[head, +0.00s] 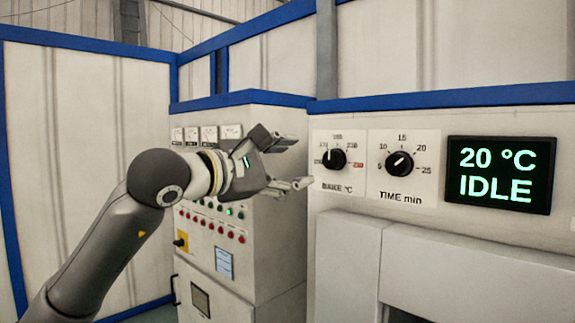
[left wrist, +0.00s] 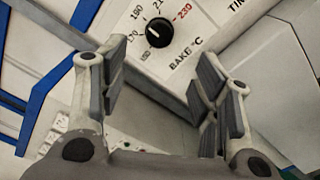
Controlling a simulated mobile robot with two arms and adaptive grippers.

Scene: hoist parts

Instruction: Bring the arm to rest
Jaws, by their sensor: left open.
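My left gripper (head: 296,164) is raised in front of the machine panels, open and empty. Its fingers point right, toward the bake dial (head: 334,159), and appear apart from it. In the left wrist view the two fingers (left wrist: 160,95) stand wide apart, with the bake dial (left wrist: 159,32) beyond them near the top. My left arm (head: 115,235) reaches up from the lower left. My right gripper is not in view.
A time dial (head: 399,164) and a display (head: 499,174) reading 20 °C IDLE sit right of the bake dial. A control cabinet (head: 285,243) with gauges, buttons and lamps stands behind my gripper. White, blue-framed walls (head: 85,150) close off the left.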

